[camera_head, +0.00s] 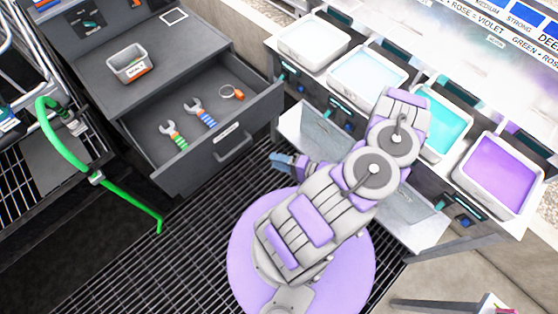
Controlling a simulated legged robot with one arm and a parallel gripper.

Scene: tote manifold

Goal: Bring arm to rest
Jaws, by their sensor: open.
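My arm is grey and lilac and rises from the round lilac part of my body at the bottom middle of the head view. It is folded, with its elbow up towards the right and its end pointing back to the left. My gripper (281,160) is at the left end of the arm, blue-grey at the tips, above the dark grating. It is small in the picture and appears empty. It is apart from the open drawer and from the totes. Part of the wrist is hidden behind the arm links.
An open drawer (233,133) holds two wrenches and a ring-shaped item. A small grey bin (131,64) stands on the cabinet. White (313,40), pale blue (367,75), teal (445,119) and purple (497,168) totes line the right. A green hose (126,207) hangs at left.

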